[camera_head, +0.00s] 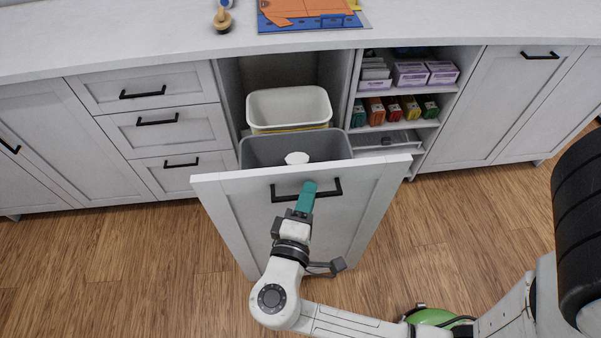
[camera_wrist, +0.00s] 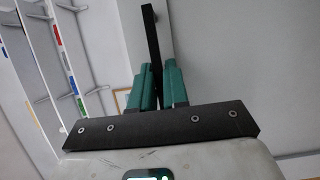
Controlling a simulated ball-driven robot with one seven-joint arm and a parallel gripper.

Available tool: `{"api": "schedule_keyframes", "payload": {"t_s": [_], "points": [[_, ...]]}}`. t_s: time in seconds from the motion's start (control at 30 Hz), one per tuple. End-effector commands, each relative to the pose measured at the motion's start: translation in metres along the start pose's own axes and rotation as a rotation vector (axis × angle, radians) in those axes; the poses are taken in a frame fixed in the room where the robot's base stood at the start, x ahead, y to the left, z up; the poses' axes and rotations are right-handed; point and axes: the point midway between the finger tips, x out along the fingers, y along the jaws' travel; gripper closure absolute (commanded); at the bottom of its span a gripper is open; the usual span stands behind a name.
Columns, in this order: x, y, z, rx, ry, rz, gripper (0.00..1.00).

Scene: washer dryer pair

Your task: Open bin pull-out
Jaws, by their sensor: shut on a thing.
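The bin pull-out (camera_head: 230,205) is a light grey panel front standing well out from the cabinet row. Behind the panel are a grey bin (camera_head: 262,152) with a white item in it and a cream bin (camera_head: 290,104) farther back. The black bar handle (camera_head: 331,187) runs along the upper part of the panel. My gripper (camera_head: 308,187) has teal fingers and is shut on the handle near its middle. In the wrist view the handle (camera_wrist: 151,40) rises from between the two teal fingers. The fingers hide part of the handle in the head view.
Drawers (camera_head: 155,118) stand to the left of the opening. Open shelves (camera_head: 405,85) with boxes are to the right, beside a cabinet door (camera_head: 510,105). The countertop (camera_head: 160,25) runs above. Wooden floor (camera_head: 130,265) is clear around the panel.

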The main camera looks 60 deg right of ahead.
Motion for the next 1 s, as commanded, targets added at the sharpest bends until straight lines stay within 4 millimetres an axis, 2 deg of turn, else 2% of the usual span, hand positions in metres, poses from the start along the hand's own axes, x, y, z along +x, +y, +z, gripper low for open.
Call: {"api": "schedule_keyframes", "payload": {"t_s": [0.1,0.3,0.83,0.87,1.0], "points": [[-0.018,-0.001,0.008,-0.005,0.003,-0.003,1.0],[-0.037,-0.001,0.016,-0.003,0.001,-0.003,1.0],[-0.044,-0.002,0.019,-0.003,-0.002,-0.002,1.0],[-0.044,-0.002,0.019,-0.003,-0.002,-0.002,0.82],[-0.044,-0.001,0.019,-0.002,-0.001,-0.001,0.69]]}}
